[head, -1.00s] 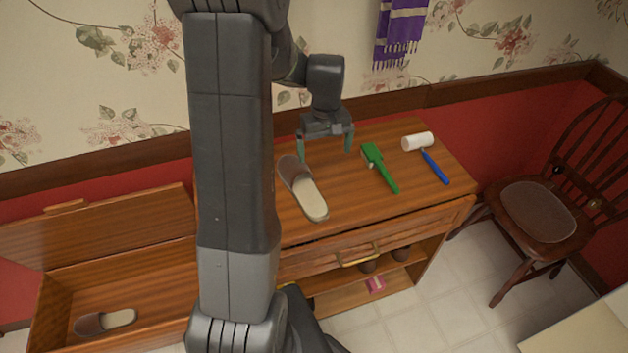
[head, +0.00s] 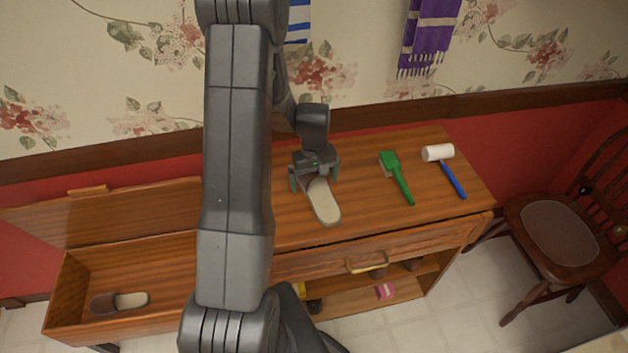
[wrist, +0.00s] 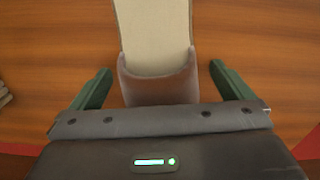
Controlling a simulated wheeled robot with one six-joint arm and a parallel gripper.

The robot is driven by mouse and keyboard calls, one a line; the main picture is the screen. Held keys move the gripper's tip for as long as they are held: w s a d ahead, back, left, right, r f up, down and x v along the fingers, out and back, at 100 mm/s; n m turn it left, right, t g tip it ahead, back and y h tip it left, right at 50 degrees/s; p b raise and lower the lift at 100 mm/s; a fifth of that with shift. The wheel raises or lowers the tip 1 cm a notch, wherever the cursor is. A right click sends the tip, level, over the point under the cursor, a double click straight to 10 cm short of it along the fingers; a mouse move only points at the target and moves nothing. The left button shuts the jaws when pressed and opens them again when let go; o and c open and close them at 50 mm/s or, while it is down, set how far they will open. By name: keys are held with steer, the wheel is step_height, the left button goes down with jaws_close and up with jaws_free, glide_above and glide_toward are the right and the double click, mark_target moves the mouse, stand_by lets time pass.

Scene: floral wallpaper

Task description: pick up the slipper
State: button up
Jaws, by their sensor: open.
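A slipper (head: 322,203) with a beige sole and a grey-brown toe lies on the wooden cabinet top. Its toe end is partly hidden under my gripper (head: 314,184) in the head view. In the wrist view the slipper (wrist: 157,50) runs up the middle, with its toe end between the two green fingers of my gripper (wrist: 157,85). The fingers are open, with a gap on each side of the slipper. A second, similar slipper (head: 130,300) lies in the open wooden box at the lower left.
A green brush (head: 397,177) and a mallet with a white head and blue handle (head: 450,177) lie on the cabinet top (head: 364,215), right of the slipper. A chair (head: 560,233) stands at the right. Towels (head: 430,35) hang on the wall behind.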

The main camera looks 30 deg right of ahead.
steer(key=c, duration=1.1)
